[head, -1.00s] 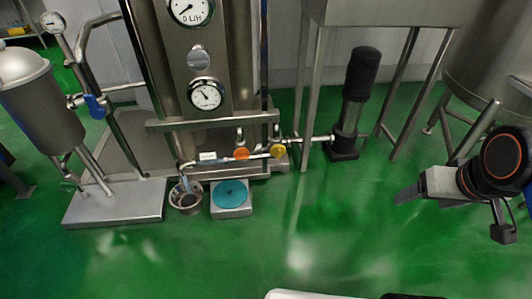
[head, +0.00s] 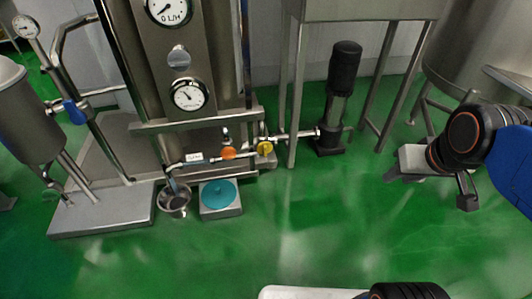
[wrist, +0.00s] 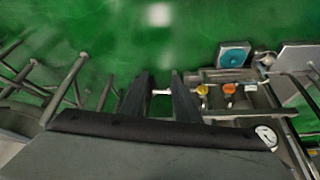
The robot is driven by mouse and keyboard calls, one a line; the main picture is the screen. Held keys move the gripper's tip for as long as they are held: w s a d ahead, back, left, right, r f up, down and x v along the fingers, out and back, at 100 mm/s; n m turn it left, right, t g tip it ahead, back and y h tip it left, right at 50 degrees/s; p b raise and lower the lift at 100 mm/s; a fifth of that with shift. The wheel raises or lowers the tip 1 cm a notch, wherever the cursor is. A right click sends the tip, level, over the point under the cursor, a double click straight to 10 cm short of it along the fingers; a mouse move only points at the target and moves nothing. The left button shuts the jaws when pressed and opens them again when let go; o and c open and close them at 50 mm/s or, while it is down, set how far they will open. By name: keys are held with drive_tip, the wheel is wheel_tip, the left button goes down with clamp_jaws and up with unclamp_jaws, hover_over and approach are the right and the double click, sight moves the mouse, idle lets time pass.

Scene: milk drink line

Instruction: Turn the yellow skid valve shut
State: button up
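The yellow valve (head: 264,148) sits on the low pipe at the front of the steel skid, just right of an orange valve (head: 228,153). In the wrist view the yellow valve (wrist: 203,90) is right of my fingers, with the orange valve (wrist: 229,88) beyond it. My gripper (head: 389,178) is in the air to the right of the valve, well apart from it. In the wrist view my gripper (wrist: 160,84) shows two dark fingers with a gap between them. It is open and holds nothing. The exact angle of the yellow handle is too small to tell.
A black-topped pump (head: 344,70) stands between the yellow valve and my gripper in the head view. A scale with a teal top (head: 219,193) and a metal cup (head: 174,198) stand in front of the skid. The green floor (head: 300,220) ahead is clear.

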sight(266, 150)
drive_tip(key=w+a+f+t+y, duration=0.15)
drive_tip(key=w+a+f, duration=0.4)
drive_tip(key=w, duration=0.55)
drive_tip(key=w+a+f+t, duration=0.2)
drive_tip(key=w+a+f, duration=0.35)
drive_tip(key=w, duration=0.55)
drive_tip(key=w+a+f+t+y, duration=0.15)
drive_tip(key=w+a+f, duration=0.35)
drive_tip(key=w, duration=0.6)
drive_tip(key=w+a+f+t, duration=0.2)
drive_tip(key=w+a+f, duration=0.1)
drive_tip(key=a+f, duration=0.35)
drive_tip(key=s+a+f+n+t+y, duration=0.1)
drive_tip(key=s+a+f+n+t, duration=0.2)
drive_tip(key=f, duration=0.6)
drive_tip(key=s+a+f+t+y, duration=0.15)
drive_tip(key=s+a+f, duration=0.25)
drive_tip(key=f, duration=0.5)
drive_tip(key=shift+t+h, duration=0.35)
drive_tip(key=x, duration=1.7)
drive_tip(key=shift+w+f, duration=0.2)
clamp_jaws()
